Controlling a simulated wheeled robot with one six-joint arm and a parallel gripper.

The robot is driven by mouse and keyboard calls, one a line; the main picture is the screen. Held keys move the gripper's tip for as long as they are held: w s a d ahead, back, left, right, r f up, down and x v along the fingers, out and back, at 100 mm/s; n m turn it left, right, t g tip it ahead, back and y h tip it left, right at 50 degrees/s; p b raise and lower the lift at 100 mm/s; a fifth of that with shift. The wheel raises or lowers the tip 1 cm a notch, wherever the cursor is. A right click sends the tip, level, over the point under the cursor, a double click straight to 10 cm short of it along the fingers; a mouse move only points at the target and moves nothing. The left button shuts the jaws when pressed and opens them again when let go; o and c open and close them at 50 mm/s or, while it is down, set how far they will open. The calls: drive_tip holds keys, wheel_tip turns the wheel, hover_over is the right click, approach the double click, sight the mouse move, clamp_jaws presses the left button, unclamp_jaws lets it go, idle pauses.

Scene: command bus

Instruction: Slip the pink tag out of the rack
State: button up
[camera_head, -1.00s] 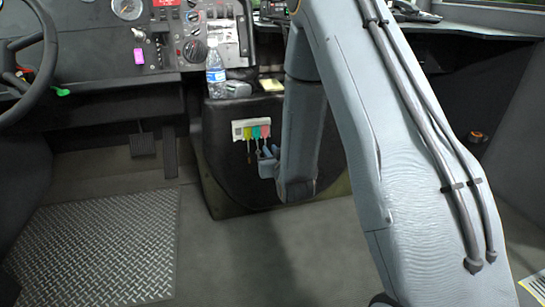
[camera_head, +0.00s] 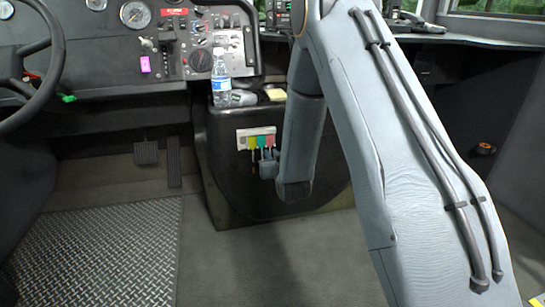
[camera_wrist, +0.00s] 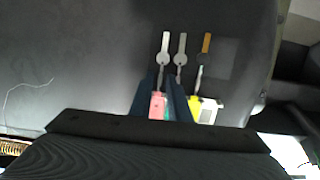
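The pink tag (camera_head: 270,141) is at the right end of the small white rack (camera_head: 241,142) on the dark console front. Beside it hang the green tag (camera_head: 261,142) and the yellow tag (camera_head: 251,143). My gripper (camera_head: 268,166) is just below the pink tag. The yellow tag (camera_wrist: 194,108) is outside the right finger. The fingers are apart; contact with the pink tag is not clear. Keys (camera_wrist: 165,52) hang from the tags.
A water bottle (camera_head: 221,80), a grey object (camera_head: 243,98) and a yellow pad (camera_head: 276,95) stand on the console top above the rack. The steering wheel (camera_head: 50,60) and pedals (camera_head: 146,153) are to the left. The floor in front is clear.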

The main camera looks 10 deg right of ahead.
clamp_jaws()
drive_tip(key=shift+r, duration=0.1)
idle(0.3)
drive_tip(key=shift+s+p, duration=0.55)
drive_tip(key=shift+s, duration=0.05)
drive_tip(key=shift+s, duration=0.35)
drive_tip(key=shift+s, duration=0.25)
idle(0.4)
drive_tip(key=s+p, duration=0.3)
drive_tip(key=s, duration=0.3)
idle(0.5)
